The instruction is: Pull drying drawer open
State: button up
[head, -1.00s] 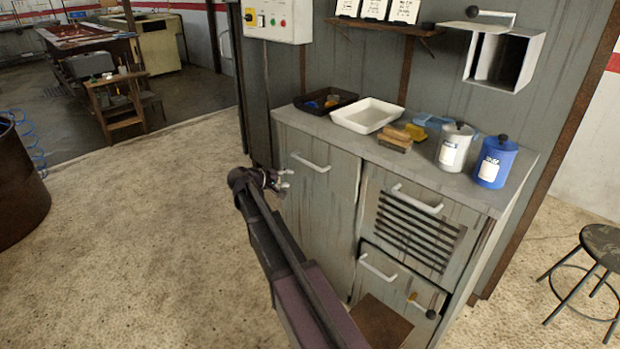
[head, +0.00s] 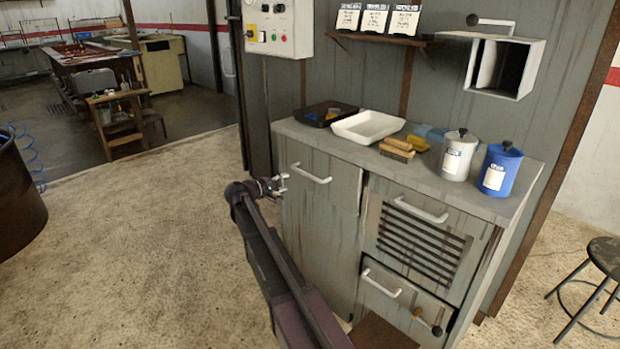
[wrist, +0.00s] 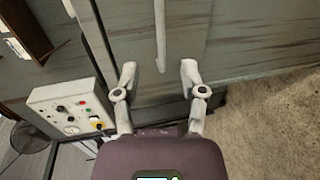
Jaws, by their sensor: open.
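The grey cabinet (head: 320,222) has a left front with a white bar handle (head: 311,174), a slatted upper-right front (head: 418,240) and a lower-right drawer front (head: 400,308). Which one is the drying drawer is not marked legibly. My gripper (head: 273,185) is open and empty in front of the left front, just left of its handle in the head view. In the wrist view, my gripper (wrist: 158,70) has its fingers apart, with a white bar handle (wrist: 160,38) lined up between them. Contact is not visible; the remaining distance is hard to tell.
On the countertop stand a black tray (head: 326,113), a white tray (head: 368,126), brushes (head: 397,148), a white canister (head: 458,155) and a blue canister (head: 498,168). A control box (head: 277,27) hangs above left. Open floor (head: 130,240) lies left; a stool (head: 606,260) stands right.

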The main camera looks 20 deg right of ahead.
aim_at(309, 176)
jog(key=b+x, duration=0.2)
jog(key=x, duration=1.1)
jog(key=shift+d+b, duration=0.2)
jog(key=shift+b, duration=0.1)
grip_shut()
